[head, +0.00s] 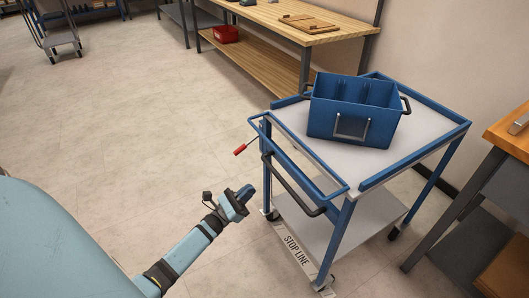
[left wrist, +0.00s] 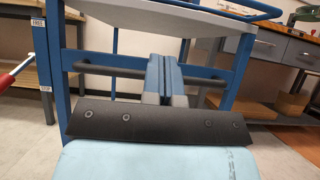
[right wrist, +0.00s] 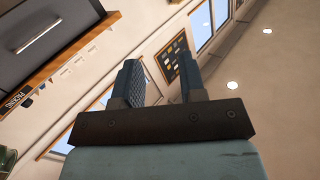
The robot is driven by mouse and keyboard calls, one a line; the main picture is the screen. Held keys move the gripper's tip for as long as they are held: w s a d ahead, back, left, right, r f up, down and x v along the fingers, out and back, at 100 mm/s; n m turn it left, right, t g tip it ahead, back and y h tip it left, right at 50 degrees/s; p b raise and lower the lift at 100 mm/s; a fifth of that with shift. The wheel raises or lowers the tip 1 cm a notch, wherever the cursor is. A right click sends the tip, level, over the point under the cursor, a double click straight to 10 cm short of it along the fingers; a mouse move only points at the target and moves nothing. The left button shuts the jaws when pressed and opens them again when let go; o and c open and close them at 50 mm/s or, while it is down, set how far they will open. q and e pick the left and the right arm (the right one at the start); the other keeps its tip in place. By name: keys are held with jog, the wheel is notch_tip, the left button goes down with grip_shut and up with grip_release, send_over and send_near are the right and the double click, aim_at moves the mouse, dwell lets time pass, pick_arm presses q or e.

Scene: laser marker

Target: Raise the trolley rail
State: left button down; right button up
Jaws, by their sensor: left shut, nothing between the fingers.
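The trolley (head: 425,128) has a grey top with raised blue rails on its far sides. On the side facing me, a blue rail (head: 300,158) sits folded outward, lower than the others. A black handle bar (head: 290,188) runs below it; the bar also shows in the left wrist view (left wrist: 110,70). A red-gripped lever (head: 240,150) sticks out at the trolley's left corner. My left gripper (head: 246,192) is shut and empty, short of the trolley's near side, facing the bar. My right gripper (right wrist: 160,80) is open and empty, pointing up away from the trolley.
A blue crate (head: 350,118) stands on the trolley top. A floor strip reading STOP LINE (head: 297,252) lies at the wheels. A wooden bench (head: 285,22) stands behind, and another worktop (head: 510,135) is close on the right.

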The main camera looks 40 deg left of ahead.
pick_arm(q)
jog(key=s+r+x, duration=0.1)
jog(key=r+x, duration=0.1)
jog(key=x, duration=1)
jog(key=shift+s+a+r, duration=0.2)
jog(key=shift+a+r, duration=0.05)
jog(key=shift+a, duration=0.1)
pick_arm(e)
jog(key=shift+a+r, duration=0.15)
jog(key=shift+r, duration=0.15)
pick_arm(q)
jog(key=shift+r, duration=0.15)
